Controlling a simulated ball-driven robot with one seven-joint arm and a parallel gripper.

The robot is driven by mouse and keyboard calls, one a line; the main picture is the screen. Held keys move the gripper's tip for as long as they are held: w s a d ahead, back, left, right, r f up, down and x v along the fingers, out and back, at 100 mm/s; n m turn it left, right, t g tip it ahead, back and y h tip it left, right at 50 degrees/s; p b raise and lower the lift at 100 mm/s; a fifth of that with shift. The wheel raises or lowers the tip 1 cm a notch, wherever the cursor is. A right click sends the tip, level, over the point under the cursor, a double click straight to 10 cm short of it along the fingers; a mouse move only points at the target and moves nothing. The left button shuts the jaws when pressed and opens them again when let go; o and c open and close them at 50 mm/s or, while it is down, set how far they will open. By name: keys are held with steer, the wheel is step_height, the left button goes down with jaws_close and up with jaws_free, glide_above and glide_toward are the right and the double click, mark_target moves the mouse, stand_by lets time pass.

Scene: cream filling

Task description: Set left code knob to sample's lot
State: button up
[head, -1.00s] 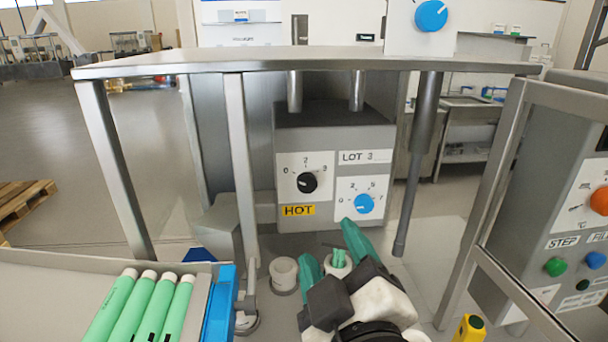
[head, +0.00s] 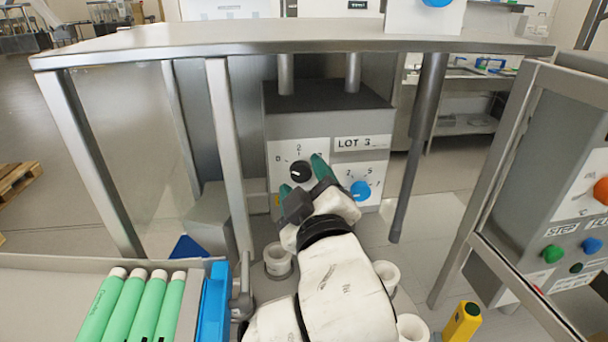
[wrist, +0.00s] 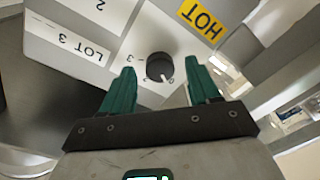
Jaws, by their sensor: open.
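The black knob (head: 300,172) is on the left of the grey box's front, on a white plate with a scale from 0 to 3. A label on the box (head: 362,142) reads LOT 3. My gripper (head: 304,177) is open in front of the black knob, its two green fingers apart. In the wrist view the knob (wrist: 159,67) shows between and just beyond the fingertips, with no clear contact.
A blue knob (head: 360,190) sits close to the right of my fingers. A yellow HOT label (wrist: 201,18) is beside the black knob. The metal tabletop (head: 290,37) is above, with table legs on both sides. White cups (head: 278,260) stand below.

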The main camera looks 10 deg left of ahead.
steer(key=shift+w+a, duration=0.1)
steer(key=shift+w, duration=0.25)
steer(key=shift+c, duration=0.2)
steer(key=c, duration=1)
